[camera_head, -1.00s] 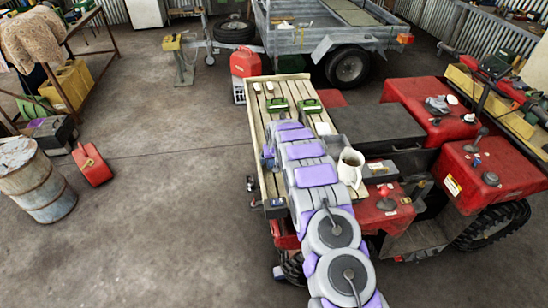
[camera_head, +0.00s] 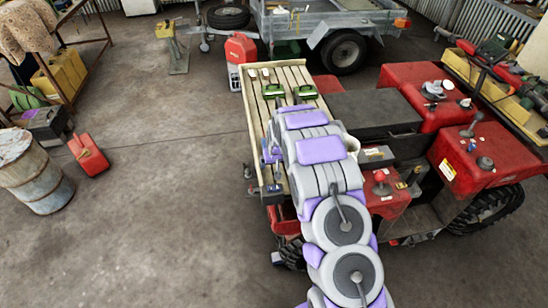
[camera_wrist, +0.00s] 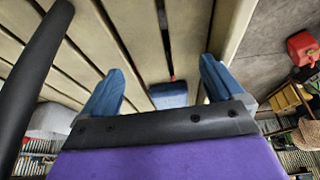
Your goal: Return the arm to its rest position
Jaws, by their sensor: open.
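My purple and grey arm (camera_head: 322,150) reaches up from the bottom of the head view, folded over the slatted wooden rack (camera_head: 258,125) of a red vehicle. My gripper (camera_wrist: 160,85) shows in the wrist view with its two blue fingers spread wide apart. The pale slats lie beyond the fingers. A small blue thing (camera_wrist: 168,95) shows between them; I cannot tell how far off it is, and the fingers do not close on it.
Two green items (camera_head: 305,92) lie at the rack's far end. The red vehicle (camera_head: 412,92) fills the right, a trailer (camera_head: 325,22) stands behind.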

